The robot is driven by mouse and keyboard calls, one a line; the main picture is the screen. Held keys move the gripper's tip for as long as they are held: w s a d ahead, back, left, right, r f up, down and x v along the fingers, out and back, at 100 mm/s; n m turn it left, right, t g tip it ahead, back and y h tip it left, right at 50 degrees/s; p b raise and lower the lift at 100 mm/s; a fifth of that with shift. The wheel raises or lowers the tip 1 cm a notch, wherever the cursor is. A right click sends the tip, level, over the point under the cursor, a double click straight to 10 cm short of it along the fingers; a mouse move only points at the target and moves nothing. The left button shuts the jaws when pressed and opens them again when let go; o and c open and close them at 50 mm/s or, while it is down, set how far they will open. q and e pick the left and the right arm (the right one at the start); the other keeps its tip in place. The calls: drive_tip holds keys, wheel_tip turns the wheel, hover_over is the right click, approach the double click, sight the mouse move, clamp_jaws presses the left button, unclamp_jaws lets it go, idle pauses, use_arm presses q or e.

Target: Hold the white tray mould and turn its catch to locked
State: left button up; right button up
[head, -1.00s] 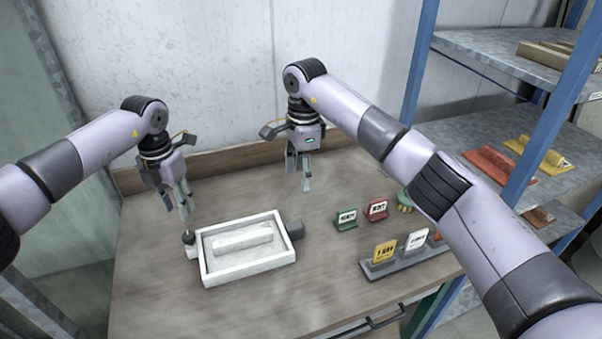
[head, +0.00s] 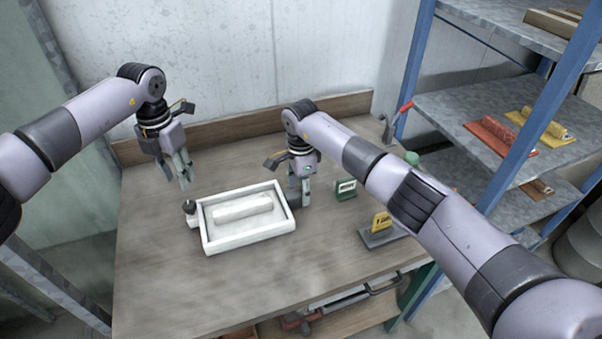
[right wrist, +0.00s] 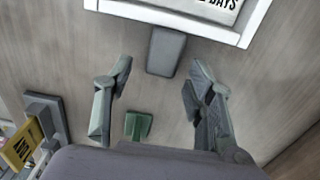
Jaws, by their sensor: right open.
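The white tray mould (head: 252,240) lies flat on the wooden table, with a pale bar-shaped piece (head: 242,208) inside. A small black knob (head: 190,206) sits on a white block at its left side. A dark grey block (right wrist: 166,52) sticks out from its other side, at the top of the right wrist view. My right gripper (right wrist: 161,76) is open, its fingertips on either side of the grey block's near end, apart from it. In the head view it (head: 300,200) is low beside the mould's right edge. My left gripper (head: 178,183) looks open and empty, above and behind the knob.
A green sign (head: 345,189) stands right of the mould, with a grey holder and yellow sign (head: 381,222) nearer the front. My right arm covers part of that area. A blue-framed shelf (head: 455,115) stands at right. The table's front left is clear.

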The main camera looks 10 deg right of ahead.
drive_tip(key=shift+f, duration=1.1)
drive_tip(key=shift+c, duration=0.4)
clamp_jaws()
